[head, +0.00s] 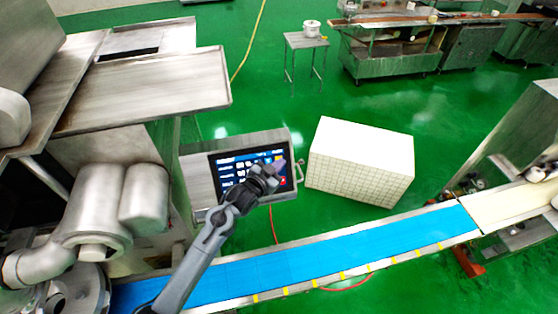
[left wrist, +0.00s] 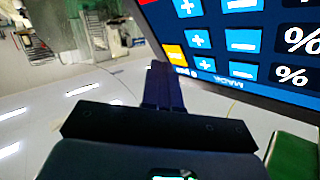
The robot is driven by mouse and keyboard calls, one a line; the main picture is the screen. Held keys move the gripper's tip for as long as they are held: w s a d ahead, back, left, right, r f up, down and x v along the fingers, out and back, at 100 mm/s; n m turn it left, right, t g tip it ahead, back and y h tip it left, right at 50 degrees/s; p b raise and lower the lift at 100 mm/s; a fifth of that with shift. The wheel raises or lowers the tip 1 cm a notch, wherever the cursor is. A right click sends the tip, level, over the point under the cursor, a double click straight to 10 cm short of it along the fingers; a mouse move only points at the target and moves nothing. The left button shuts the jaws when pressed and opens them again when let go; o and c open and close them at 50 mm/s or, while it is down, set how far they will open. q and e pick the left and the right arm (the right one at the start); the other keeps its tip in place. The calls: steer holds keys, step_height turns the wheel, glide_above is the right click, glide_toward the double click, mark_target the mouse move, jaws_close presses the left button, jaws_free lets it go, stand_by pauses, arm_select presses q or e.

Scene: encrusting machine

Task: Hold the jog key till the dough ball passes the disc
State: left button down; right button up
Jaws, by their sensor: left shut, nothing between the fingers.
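The control panel's touch screen (head: 228,163) stands behind the blue conveyor belt (head: 335,254). It fills the upper right of the left wrist view (left wrist: 240,40), with blue plus and minus keys and a yellow key (left wrist: 174,53). My left gripper (head: 279,165) is shut and empty over the screen's right part. In the left wrist view its closed fingers (left wrist: 162,88) point at the screen's edge close to the yellow key. I cannot tell whether they touch it. I make out no dough ball and no disc. My right gripper is not in view.
The steel encrusting machine (head: 120,195) fills the left side. A white tiled block (head: 360,160) stands right of the panel. A pale belt (head: 497,206) continues from the blue one at right. The green floor behind is mostly clear, with a small table (head: 306,41).

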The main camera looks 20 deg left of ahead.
arm_select(q)
steer(key=shift+w+a+f, duration=0.3)
steer(key=shift+w, duration=0.05)
stand_by(0.7)
stand_by(3.7)
steer(key=shift+r, duration=0.15)
steer(key=shift+s+d+r+p, duration=0.2)
steer(key=shift+s+p, duration=0.05)
steer(key=shift+p, duration=0.15)
steer(key=shift+s+d+r+p, duration=0.1)
steer(key=shift+s+d+p, duration=0.1)
steer(key=shift+s+p, duration=0.1)
